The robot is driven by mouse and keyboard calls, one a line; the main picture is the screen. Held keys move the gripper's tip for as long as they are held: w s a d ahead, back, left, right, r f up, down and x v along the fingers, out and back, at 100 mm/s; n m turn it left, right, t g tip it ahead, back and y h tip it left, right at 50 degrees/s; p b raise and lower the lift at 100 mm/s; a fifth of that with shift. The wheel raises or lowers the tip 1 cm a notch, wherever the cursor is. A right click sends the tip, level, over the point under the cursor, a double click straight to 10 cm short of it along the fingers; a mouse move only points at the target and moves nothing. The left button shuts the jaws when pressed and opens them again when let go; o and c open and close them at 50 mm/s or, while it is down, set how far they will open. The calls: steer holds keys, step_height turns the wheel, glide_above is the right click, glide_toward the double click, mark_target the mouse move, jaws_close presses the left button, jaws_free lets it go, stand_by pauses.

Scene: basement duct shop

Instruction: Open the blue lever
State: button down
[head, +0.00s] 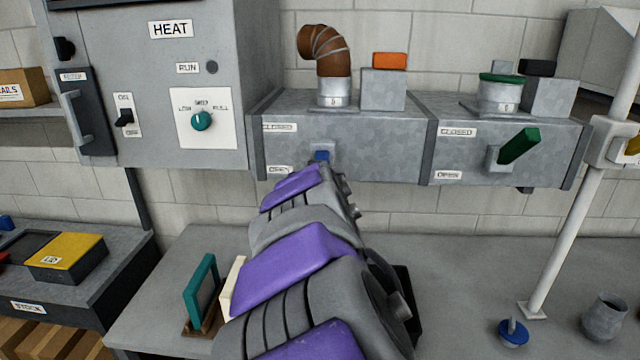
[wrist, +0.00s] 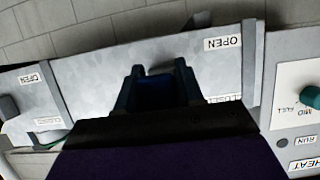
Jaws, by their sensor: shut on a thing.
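The blue lever (head: 321,156) is on the front of the left grey duct box (head: 345,135), right of its CLOSED and OPEN labels. Only a small blue part shows in the head view; my purple and grey arm hides the rest. In the wrist view, the picture is turned over and my gripper (wrist: 158,72) reaches to the box front. Its dark fingers are around the dark blue lever (wrist: 158,88), shut on it. The lever's exact angle is hard to tell. My gripper's fingertips are hidden behind my arm in the head view.
A second duct box (head: 470,165) with a green lever (head: 520,146) adjoins at right. A grey HEAT cabinet (head: 150,80) stands left. Below, the bench holds a teal-framed item (head: 190,290), a white pole (head: 565,230) and a grey pot (head: 604,318). The bench's middle right is clear.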

steer(key=shift+f, duration=0.25)
steer(key=c, duration=1.1)
jaws_free()
steer(key=shift+c, duration=0.2)
steer(key=o, duration=0.3)
steer(key=shift+w+a, duration=0.15)
steer(key=shift+o, duration=0.2)
steer(key=shift+r, duration=0.1)
